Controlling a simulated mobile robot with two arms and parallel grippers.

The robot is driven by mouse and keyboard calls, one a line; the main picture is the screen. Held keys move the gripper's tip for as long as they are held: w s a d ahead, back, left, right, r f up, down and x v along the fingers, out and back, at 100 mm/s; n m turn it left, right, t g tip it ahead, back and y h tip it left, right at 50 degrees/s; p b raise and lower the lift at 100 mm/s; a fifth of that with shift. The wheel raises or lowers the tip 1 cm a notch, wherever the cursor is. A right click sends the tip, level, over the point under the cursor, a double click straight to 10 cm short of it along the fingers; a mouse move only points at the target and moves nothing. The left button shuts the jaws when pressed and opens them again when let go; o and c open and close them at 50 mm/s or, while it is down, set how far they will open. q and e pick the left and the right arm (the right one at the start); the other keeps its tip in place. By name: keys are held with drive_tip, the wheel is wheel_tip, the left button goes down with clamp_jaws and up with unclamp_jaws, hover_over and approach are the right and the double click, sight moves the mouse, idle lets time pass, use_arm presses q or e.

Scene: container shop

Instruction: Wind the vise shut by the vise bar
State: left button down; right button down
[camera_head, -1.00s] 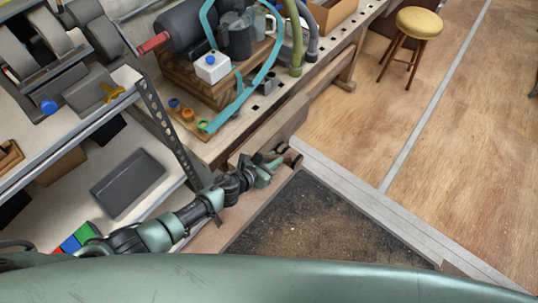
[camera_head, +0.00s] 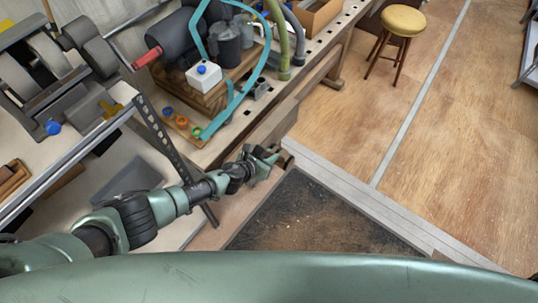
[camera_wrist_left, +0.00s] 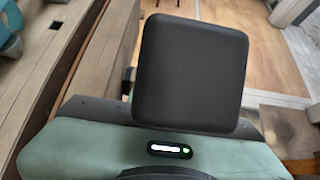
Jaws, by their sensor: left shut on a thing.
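My left gripper (camera_head: 268,158) is at the front edge of the wooden workbench, beside a long wooden beam (camera_head: 280,118) that looks like part of the vise. It is shut on the vise bar, which is mostly hidden by the fingers. A small brown wooden piece (camera_head: 287,159) shows just past the fingertips. In the left wrist view a dark rounded block (camera_wrist_left: 190,72) stands in front of my green hand and hides the grip. How wide the vise gap is cannot be told. My right gripper is not in view.
The workbench top (camera_head: 312,52) carries hoses, a white box (camera_head: 203,76) and cups. A shelf with a grinder (camera_head: 60,75) stands at left, close to my left arm. A dark mat (camera_head: 310,220) lies on the floor. A yellow stool (camera_head: 403,20) stands beyond, with open floor around.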

use_arm(q)
drive_tip(key=c, duration=1.3)
unclamp_jaws()
drive_tip(key=shift+d, duration=0.25)
drive_tip(key=shift+a+r, duration=0.1)
drive_tip(key=shift+a+r, duration=0.15)
drive_tip(key=shift+r, duration=0.25)
drive_tip(key=shift+s+f+v, duration=0.15)
drive_tip(key=shift+v, duration=1.6)
drive_tip(key=shift+s+f+v, duration=0.1)
drive_tip(key=shift+s+v, duration=0.05)
drive_tip(key=shift+v, duration=1.6)
